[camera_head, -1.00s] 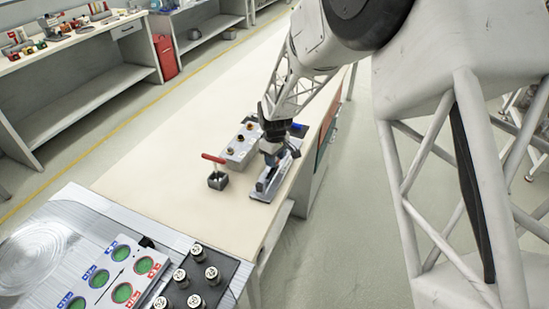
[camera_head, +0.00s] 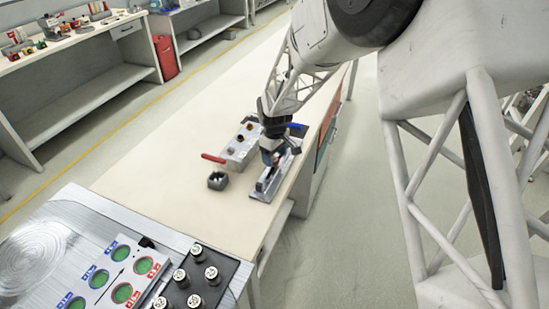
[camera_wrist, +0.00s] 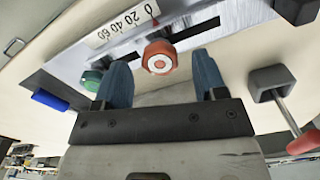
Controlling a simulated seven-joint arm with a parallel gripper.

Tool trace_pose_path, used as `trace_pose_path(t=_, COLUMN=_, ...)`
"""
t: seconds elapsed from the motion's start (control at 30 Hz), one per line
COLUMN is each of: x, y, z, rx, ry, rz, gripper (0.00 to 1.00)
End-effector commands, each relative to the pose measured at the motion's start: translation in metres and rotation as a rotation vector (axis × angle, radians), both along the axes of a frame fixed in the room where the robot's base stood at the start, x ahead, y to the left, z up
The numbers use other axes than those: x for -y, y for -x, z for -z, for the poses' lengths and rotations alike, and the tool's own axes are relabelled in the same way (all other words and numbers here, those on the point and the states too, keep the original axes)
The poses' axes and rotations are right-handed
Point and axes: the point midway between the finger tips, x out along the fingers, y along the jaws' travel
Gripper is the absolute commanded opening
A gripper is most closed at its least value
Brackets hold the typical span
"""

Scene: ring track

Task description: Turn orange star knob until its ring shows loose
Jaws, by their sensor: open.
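The orange-red star knob (camera_wrist: 160,57), with a pale ring mark on its face, sits on a metal plate (camera_wrist: 195,40) in the wrist view. My gripper (camera_wrist: 161,72) is open, its two blue fingers at the left and right of the knob, with gaps on both sides. I cannot tell how deep the fingers reach. Whether the ring shows loose is too small to read. In the head view my gripper (camera_head: 269,158) is over the metal fixture (camera_head: 266,188) on the bench and hides the knob.
A number scale (camera_wrist: 122,27) lies beside the knob, and a green knob (camera_wrist: 93,80) is near my left finger. A grey box (camera_head: 238,152) with several knobs is behind.

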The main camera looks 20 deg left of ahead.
Motion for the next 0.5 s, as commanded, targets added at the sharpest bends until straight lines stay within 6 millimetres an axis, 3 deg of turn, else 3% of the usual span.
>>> trace_pose_path(t=0.5, x=0.0, y=0.0, z=-0.058, rx=0.0, ry=0.0, rz=0.0, gripper=0.65)
